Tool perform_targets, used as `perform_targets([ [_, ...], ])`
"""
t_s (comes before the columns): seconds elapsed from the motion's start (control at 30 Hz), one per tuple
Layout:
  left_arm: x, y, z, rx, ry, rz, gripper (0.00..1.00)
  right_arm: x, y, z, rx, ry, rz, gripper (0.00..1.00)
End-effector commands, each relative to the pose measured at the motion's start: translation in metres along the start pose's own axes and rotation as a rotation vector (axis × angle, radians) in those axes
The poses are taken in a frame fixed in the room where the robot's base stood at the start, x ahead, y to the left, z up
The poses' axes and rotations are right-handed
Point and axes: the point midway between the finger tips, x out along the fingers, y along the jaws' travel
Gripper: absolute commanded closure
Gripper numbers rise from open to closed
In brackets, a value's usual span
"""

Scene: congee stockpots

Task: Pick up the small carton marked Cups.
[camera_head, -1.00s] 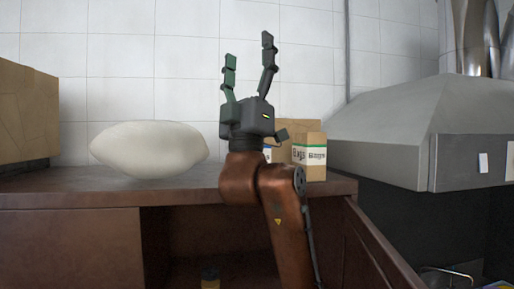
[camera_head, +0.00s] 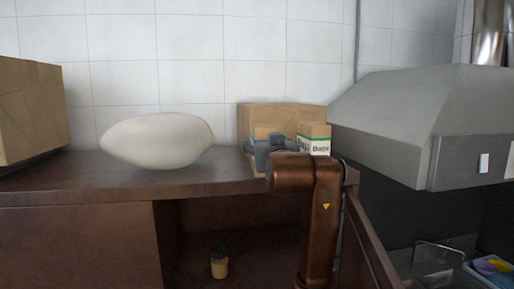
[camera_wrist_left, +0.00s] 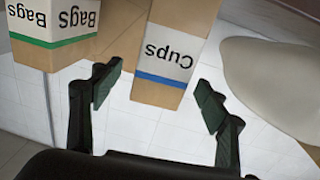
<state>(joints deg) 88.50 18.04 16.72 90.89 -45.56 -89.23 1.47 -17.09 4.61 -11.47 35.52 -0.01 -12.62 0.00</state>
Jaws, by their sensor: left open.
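The small carton marked Cups (camera_wrist_left: 178,28) shows upside down in the left wrist view, tan with a white label and a blue stripe. In the head view the Cups carton (camera_head: 263,132) stands on the shelf top, mostly hidden behind my left gripper. My left gripper (camera_head: 273,148) is open and points toward the carton. In the left wrist view its two fingers (camera_wrist_left: 158,95) are spread, with the carton's near end between and just beyond them. I cannot tell whether they touch it. My right gripper is out of view.
A carton marked Bags (camera_head: 314,141) with a green stripe stands close right of the Cups carton. A larger carton (camera_head: 290,113) is behind. A pale sack (camera_head: 158,140) lies left on the shelf top (camera_head: 80,183). A grey hood (camera_head: 420,115) is at right.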

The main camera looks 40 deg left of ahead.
Motion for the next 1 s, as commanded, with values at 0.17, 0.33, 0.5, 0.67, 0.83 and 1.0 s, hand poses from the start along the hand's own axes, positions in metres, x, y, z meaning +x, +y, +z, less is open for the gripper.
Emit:
perform_targets([
  [0.17,0.009,0.002,0.004,0.02,-0.021,-0.007,0.32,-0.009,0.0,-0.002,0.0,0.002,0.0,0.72],
  [0.33,0.025,0.001,0.005,0.018,-0.019,-0.007,0.32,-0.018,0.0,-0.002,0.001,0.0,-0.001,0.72],
  [0.5,0.045,0.002,0.007,0.019,-0.019,-0.006,0.32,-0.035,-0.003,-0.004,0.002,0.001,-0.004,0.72],
  [0.67,0.065,0.002,0.009,0.017,-0.018,-0.007,0.32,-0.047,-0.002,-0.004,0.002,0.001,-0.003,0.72],
  [0.83,0.073,0.002,0.012,0.017,-0.017,-0.005,0.32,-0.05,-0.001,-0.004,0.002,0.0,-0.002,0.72],
  [1.0,0.073,0.002,0.013,0.016,-0.016,-0.004,0.32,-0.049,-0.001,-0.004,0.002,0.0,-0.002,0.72],
])
